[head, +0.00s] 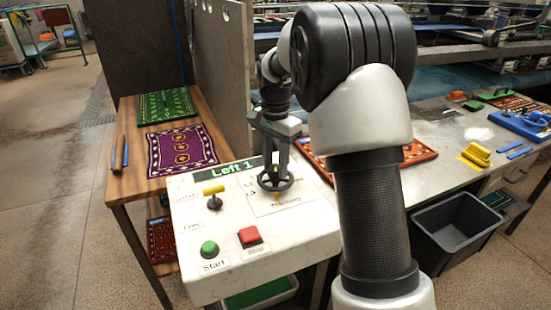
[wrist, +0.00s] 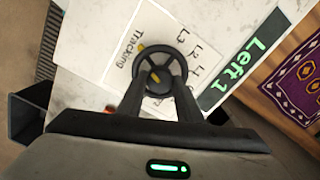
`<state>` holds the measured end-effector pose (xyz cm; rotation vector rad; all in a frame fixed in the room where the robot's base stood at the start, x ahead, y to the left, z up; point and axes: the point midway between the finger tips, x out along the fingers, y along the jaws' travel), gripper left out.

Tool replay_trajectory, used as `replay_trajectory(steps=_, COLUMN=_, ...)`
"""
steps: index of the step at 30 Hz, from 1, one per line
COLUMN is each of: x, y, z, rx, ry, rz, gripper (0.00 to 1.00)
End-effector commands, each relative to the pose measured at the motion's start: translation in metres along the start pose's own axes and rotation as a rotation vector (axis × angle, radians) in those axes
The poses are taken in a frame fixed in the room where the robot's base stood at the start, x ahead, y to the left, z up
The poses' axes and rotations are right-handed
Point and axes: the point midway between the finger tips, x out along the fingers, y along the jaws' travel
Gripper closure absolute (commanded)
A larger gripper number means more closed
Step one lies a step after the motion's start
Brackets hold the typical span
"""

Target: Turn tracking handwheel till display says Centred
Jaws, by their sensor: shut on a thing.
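The tracking handwheel (head: 275,180) is a small black spoked wheel on the white control panel (head: 185,240). It also shows in the wrist view (wrist: 160,70), with a yellow mark near its rim and the word "Tracking" beside it. The display (head: 228,169) reads "Left 1" in green; the wrist view shows the same display (wrist: 240,72). My gripper (head: 276,172) comes down from above onto the wheel. In the wrist view my gripper (wrist: 158,88) has its two fingers at the wheel, shut on it. The exact finger contact is partly hidden.
The panel also has a yellow-handled lever (head: 214,194), a green Start button (head: 209,249) and a red Stop button (head: 250,237). A wooden table (head: 126,165) with rugs stands at left. A metal table with brushes and a black bin (head: 455,237) are at right.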

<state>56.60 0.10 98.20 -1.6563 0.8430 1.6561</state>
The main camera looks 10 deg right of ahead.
Motion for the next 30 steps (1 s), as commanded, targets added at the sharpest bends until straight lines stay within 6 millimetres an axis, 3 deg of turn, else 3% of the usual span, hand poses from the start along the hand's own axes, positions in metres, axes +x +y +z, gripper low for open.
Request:
replay_trajectory(steps=12, x=-0.0006, y=0.0003, z=0.0002, rx=0.162, ry=-0.001, rz=0.001, gripper=0.9)
replay_trajectory(steps=25, x=0.0002, y=0.0002, z=0.0001, rx=0.173, ry=-0.001, rz=0.0, gripper=0.9)
replay_trajectory(steps=26, x=0.0002, y=0.0001, z=0.0001, rx=0.173, ry=-0.001, rz=0.0, gripper=0.66)
replay_trajectory(steps=29, x=0.0002, y=0.0001, z=0.0001, rx=0.172, ry=-0.001, rz=0.0, gripper=0.49)
replay_trajectory(steps=30, x=0.0002, y=0.0001, z=0.0001, rx=0.172, ry=-0.001, rz=0.0, gripper=0.49)
